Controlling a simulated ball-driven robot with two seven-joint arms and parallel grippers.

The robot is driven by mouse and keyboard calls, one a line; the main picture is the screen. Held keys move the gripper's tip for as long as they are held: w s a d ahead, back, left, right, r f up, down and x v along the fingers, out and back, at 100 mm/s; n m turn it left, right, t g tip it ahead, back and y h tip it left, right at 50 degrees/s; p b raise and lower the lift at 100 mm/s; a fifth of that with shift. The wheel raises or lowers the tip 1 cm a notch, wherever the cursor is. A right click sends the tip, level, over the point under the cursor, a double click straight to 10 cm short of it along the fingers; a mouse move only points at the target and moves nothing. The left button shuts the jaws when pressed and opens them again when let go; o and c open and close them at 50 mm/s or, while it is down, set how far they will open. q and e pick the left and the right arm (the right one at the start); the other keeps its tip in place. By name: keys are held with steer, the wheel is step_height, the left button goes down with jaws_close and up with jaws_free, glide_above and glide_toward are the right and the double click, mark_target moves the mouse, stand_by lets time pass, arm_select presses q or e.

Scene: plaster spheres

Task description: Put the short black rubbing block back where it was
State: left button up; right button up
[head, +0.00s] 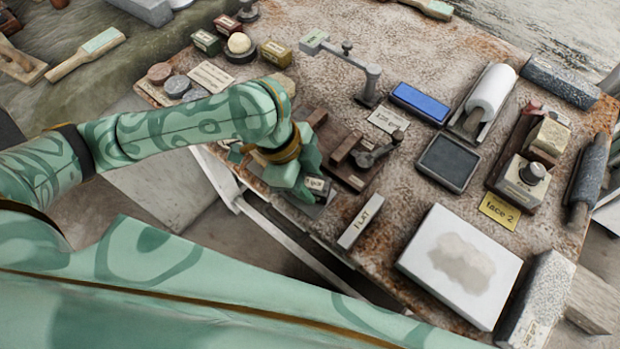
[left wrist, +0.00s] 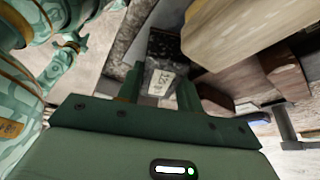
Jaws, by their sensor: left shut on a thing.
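My left gripper (head: 312,190) is over the table's near edge, beside a dark wooden rack (head: 343,155). It is shut on the short black rubbing block (left wrist: 165,43), which shows between the two fingers in the left wrist view with a pale lettered label on it. In the head view the block is mostly hidden by the gripper; a small pale label (head: 317,185) shows at the fingers. Whether the block touches the rack or the table cannot be told. My right gripper is not in view.
A white label block (head: 360,222) lies right of the gripper. A metal clamp tool (head: 378,152) is by the rack. A white slab (head: 460,264), a dark square tray (head: 449,162) and a blue block (head: 420,102) stand further right. Rusty tabletop is free between them.

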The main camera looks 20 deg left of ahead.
arm_select(q)
steer(key=o, duration=1)
steer(key=shift+o, duration=0.2)
steer(key=p+v, duration=0.5)
steer(key=v, duration=0.7)
steer(key=shift+r, duration=0.1)
